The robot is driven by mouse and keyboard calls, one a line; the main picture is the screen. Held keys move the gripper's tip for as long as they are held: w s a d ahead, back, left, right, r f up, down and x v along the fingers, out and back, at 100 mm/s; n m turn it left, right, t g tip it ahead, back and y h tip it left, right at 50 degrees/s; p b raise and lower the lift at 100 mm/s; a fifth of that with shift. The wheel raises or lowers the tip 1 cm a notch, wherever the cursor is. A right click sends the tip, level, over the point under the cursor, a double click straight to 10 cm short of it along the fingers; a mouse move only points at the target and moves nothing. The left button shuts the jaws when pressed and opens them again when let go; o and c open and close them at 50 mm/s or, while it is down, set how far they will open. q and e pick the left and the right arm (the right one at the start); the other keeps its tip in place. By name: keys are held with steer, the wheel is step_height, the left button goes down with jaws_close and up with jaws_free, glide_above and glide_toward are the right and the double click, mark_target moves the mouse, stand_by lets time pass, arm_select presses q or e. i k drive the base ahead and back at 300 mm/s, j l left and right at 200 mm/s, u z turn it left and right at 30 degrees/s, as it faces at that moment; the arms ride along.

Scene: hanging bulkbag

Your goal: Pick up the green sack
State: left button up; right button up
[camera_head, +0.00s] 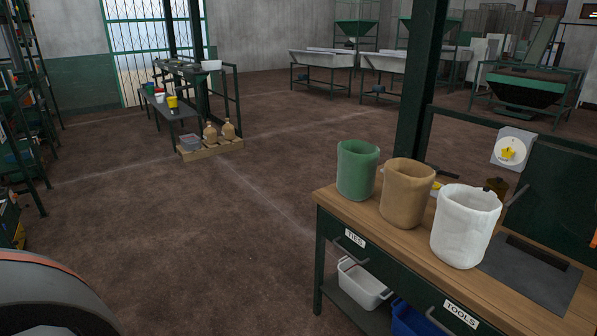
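The green sack (357,170) stands upright and open-topped near the left end of a wooden-topped workbench (338,205). A tan sack (407,193) stands just to its right, and a white sack (465,226) stands further right, nearer the camera. Neither my left nor my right gripper shows in the head view. A rounded grey part with an orange stripe at the lower left is probably part of my own body.
A dark post (418,90) rises behind the bench. A dark flat plate (528,272) lies right of the white sack. A white bin (362,284) and a blue bin (412,320) sit below. The brown floor (190,240) left of the bench is clear.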

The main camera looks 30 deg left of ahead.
mark_target(357, 162)
steer(key=u, duration=0.7)
steer(key=i+j+z, duration=0.75)
steer(key=j, duration=0.35)
steer(key=i+j+z, duration=0.2)
steer(key=j, duration=0.2)
steer(key=i+j+z, duration=0.25)
steer(key=j, duration=0.25)
steer(key=i+j+z, duration=0.1)
steer(key=j+z, duration=0.15)
steer(key=j, duration=0.25)
steer(key=i+j+z, duration=0.1)
steer(key=j+z, duration=0.15)
steer(key=j, duration=0.25)
steer(key=j+z, duration=0.25)
steer(key=j, duration=0.3)
